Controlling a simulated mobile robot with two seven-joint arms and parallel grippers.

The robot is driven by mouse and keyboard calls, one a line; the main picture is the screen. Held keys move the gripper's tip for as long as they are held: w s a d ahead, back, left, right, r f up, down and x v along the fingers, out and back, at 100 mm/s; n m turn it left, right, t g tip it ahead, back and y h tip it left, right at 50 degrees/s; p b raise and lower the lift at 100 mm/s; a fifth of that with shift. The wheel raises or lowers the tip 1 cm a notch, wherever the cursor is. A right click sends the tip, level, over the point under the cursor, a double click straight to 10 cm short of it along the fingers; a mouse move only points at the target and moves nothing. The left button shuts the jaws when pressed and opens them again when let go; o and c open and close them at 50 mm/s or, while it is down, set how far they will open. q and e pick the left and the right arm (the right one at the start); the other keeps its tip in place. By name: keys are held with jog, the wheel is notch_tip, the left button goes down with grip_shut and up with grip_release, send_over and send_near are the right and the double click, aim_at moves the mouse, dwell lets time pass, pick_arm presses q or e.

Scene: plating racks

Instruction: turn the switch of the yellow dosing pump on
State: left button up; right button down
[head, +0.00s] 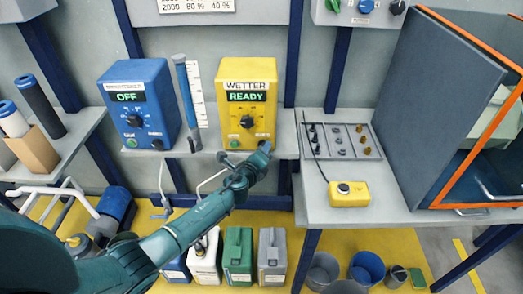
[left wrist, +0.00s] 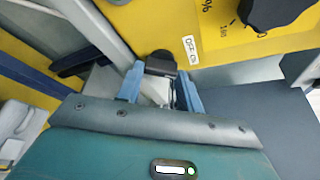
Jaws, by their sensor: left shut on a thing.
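The yellow dosing pump (head: 247,68) stands on the shelf; its label reads WETTER and its display reads READY. A black dial (head: 247,121) is on its front. My left gripper (head: 265,147) reaches the pump's lower right front. In the left wrist view, its blue fingers (left wrist: 160,88) are shut on the black switch (left wrist: 161,62), beside a small white OFF/ON label (left wrist: 189,50) on the yellow panel (left wrist: 200,20). The gripper hides the switch in the head view. My right gripper is not in view.
A blue pump (head: 140,105) reading OFF stands left of the yellow one, with a blue-topped tube (head: 187,100) between them. To the right, a tray of small parts (head: 340,141) and a yellow button box (head: 348,194) lie on a bench (head: 400,213). Canisters (head: 238,255) stand below.

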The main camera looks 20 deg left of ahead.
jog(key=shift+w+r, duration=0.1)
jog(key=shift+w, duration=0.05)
pick_arm(q)
jog(key=o, duration=0.7)
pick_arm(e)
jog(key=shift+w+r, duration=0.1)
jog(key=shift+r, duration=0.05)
pick_arm(q)
jog(key=p+v, duration=0.2)
jog(key=v, duration=1.1)
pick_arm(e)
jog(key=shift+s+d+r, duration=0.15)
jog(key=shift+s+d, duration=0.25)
pick_arm(q)
jog(key=shift+s, duration=0.15)
